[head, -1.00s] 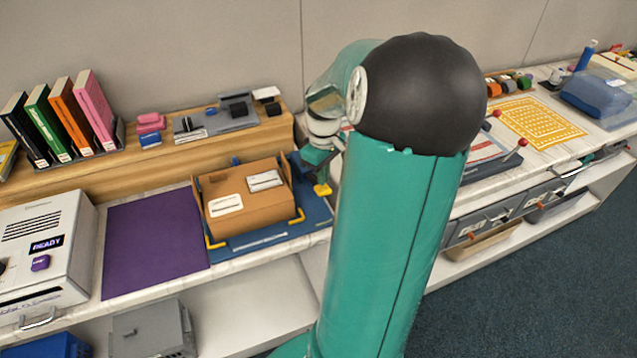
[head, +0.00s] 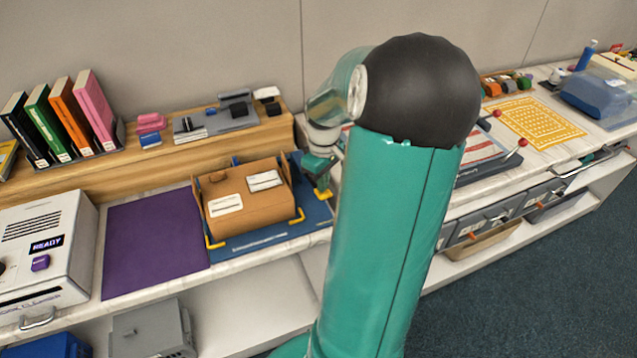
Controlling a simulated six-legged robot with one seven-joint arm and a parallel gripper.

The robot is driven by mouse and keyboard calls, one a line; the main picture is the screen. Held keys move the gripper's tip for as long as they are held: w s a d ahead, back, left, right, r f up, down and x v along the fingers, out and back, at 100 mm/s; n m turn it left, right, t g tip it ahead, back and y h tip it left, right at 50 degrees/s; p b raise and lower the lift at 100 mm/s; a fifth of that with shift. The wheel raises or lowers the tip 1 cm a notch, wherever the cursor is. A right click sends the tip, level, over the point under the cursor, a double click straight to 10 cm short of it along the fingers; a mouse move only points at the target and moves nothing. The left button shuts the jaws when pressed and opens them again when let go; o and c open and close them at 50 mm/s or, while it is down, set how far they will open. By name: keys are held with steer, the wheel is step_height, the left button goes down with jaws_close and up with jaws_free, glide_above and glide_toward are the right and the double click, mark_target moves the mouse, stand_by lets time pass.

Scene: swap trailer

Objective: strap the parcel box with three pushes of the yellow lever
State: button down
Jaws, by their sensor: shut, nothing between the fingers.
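The brown parcel box (head: 243,201) sits on the blue strapping base (head: 262,240), between yellow corner stops. Two white labels lie on its top, and I see no strap across it. The yellow lever (head: 322,194) shows as a small yellow end at the right side of the base. My gripper (head: 321,183) is shut and empty, pointing down just above that yellow end. It seems to touch the lever or be very close; I cannot tell which. My arm hides the area to the right of the lever.
A purple mat (head: 155,238) lies left of the base, beside a white machine (head: 42,250) reading READY. A wooden shelf (head: 160,160) behind carries books and small items. A yellow grid sheet (head: 535,122) lies at the far right. The mat is clear.

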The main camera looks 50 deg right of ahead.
steer(key=shift+f, duration=1.5)
steer(key=shift+r, duration=4.25)
steer(key=shift+w, duration=0.15)
